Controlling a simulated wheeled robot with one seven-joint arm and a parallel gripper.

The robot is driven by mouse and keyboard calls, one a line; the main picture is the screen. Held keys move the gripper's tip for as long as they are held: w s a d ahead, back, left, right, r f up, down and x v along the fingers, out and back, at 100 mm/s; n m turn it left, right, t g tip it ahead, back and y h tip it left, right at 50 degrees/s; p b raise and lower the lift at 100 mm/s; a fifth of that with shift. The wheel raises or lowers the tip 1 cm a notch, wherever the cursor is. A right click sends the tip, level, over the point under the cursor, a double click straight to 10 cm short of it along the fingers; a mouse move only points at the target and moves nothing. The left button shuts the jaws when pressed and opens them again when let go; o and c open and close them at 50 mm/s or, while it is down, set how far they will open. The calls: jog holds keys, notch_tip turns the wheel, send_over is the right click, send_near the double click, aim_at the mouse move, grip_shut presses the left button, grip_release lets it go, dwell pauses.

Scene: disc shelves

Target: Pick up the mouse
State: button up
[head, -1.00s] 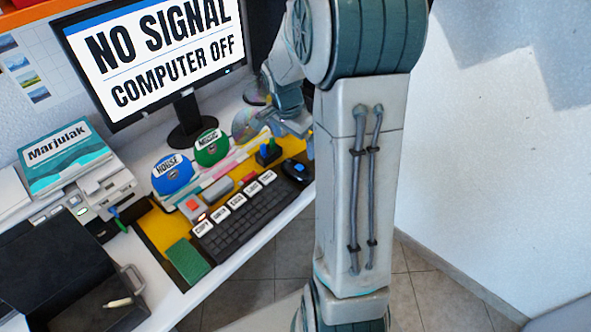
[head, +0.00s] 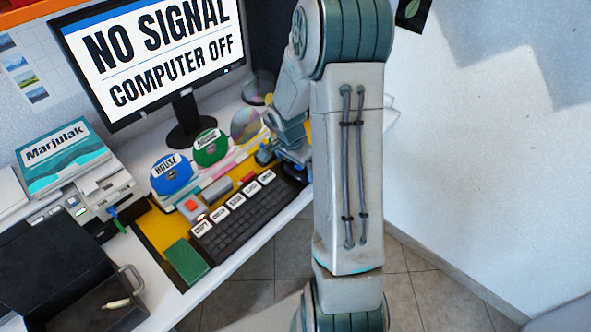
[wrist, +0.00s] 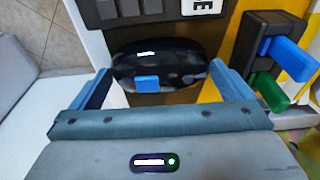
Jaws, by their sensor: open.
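The mouse (wrist: 165,62) is black with a blue patch. In the wrist view it lies at the top middle, on the desk mat beside the keyboard. My gripper (wrist: 160,80) is open, with one blue finger to the left of the mouse and one to the right. I cannot tell whether the fingers touch it.
The black keyboard (head: 245,215) adjoins the mouse. A dark holder with blue and green parts (wrist: 270,62) stands close to the right finger. Labelled discs, blue (head: 172,175) and green (head: 210,148), stand behind the keyboard. The monitor (head: 150,55) stands at the back.

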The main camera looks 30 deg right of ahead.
jog(key=shift+c, duration=0.3)
jog(key=c, duration=0.6)
jog(key=shift+r, duration=0.1)
